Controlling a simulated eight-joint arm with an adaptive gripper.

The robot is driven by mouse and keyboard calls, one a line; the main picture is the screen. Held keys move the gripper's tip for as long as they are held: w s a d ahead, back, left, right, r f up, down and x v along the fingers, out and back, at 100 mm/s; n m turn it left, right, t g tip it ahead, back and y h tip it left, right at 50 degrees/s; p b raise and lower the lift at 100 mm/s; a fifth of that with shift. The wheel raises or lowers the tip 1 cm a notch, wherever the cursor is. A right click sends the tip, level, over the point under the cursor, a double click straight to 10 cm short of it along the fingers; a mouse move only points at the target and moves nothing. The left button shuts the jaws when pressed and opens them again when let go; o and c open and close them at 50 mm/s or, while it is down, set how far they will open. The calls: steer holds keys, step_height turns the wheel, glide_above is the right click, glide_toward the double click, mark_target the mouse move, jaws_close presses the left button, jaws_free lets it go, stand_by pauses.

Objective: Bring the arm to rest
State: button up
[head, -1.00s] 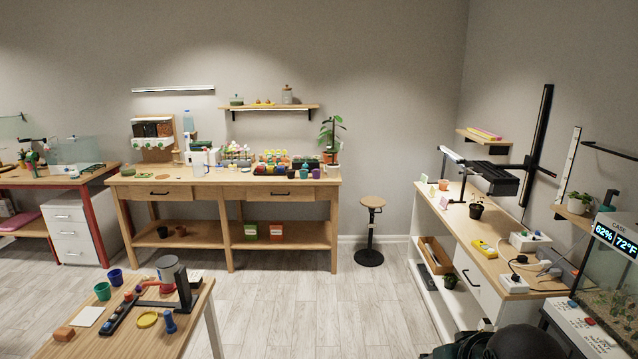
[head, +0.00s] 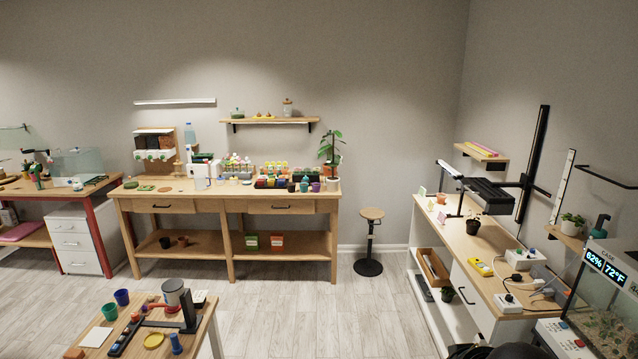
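A dark part of my arm (head: 512,352) shows at the bottom edge of the head view, right of the middle, in front of the white workbench. A smaller dark piece (head: 468,351) beside it on the left may be my gripper. Most of it is cut off by the frame edge. Its fingers cannot be made out, so I cannot tell whether it is open or shut or holds anything.
The white workbench (head: 462,240) on the right carries a small potted plant (head: 473,224), a yellow meter (head: 481,267) and power sockets. A glass tank (head: 602,325) stands at the right edge. A low table (head: 190,350) is at bottom left. The floor (head: 300,300) between is clear.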

steer(key=shift+r+p, duration=0.5)
steer(key=shift+r, duration=0.4)
steer(key=shift+f, duration=0.1)
step_height(320, 180, down, 21)
steer(key=b, duration=2.1)
